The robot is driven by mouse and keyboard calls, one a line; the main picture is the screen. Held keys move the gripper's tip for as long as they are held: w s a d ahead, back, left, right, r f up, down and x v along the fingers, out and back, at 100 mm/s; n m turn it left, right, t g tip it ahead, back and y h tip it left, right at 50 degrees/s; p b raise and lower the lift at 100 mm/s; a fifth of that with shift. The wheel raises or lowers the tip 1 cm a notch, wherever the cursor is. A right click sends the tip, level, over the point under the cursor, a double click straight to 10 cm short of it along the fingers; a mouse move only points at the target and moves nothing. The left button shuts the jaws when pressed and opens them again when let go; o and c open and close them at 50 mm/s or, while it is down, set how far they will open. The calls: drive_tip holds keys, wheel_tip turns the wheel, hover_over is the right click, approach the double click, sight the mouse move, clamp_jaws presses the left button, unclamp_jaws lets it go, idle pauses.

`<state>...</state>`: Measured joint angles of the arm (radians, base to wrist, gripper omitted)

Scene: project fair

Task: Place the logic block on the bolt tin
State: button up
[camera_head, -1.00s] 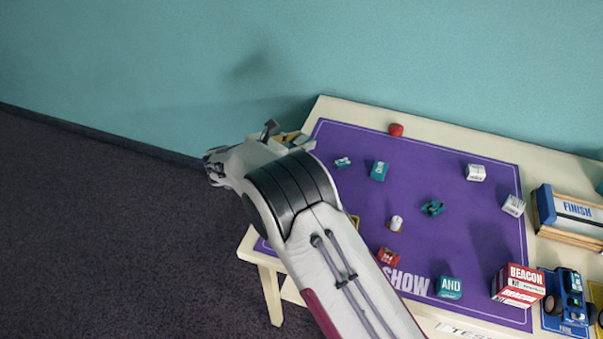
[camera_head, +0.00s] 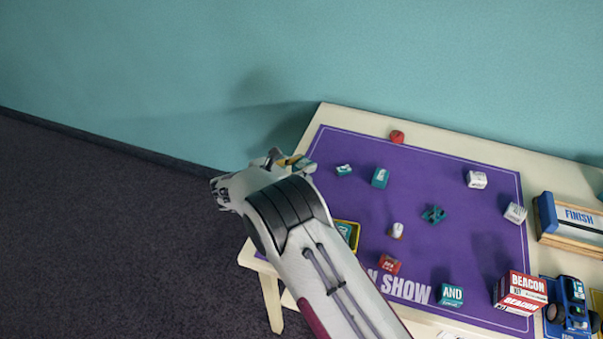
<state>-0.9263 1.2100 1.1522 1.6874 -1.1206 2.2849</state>
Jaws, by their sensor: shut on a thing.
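My arm reaches across the left end of the table, and its wrist hides most of my gripper (camera_head: 275,157). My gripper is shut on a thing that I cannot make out. A yellow and pale item (camera_head: 297,164) shows just beside it, over the table's left edge; I cannot tell whether it is held. Several small lettered blocks lie on the purple mat, among them a teal AND block (camera_head: 450,295) and a red block (camera_head: 389,264). I cannot tell which is the logic block. A yellow-rimmed container (camera_head: 355,238) with teal inside is partly behind my arm. I cannot identify the bolt tin.
The purple mat (camera_head: 460,210) has free room between a teal block (camera_head: 380,177), a dark teal item (camera_head: 434,215), a white item (camera_head: 396,230) and a white block (camera_head: 476,179). A BEACON box (camera_head: 520,291), blue truck (camera_head: 571,305) and FINISH piece (camera_head: 575,215) stand right.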

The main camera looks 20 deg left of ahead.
drive_tip(key=shift+f, duration=0.1)
drive_tip(key=shift+f, duration=1.75)
drive_tip(key=shift+f, duration=0.15)
drive_tip(key=o, duration=1.1)
drive_tip(key=v, duration=1.2)
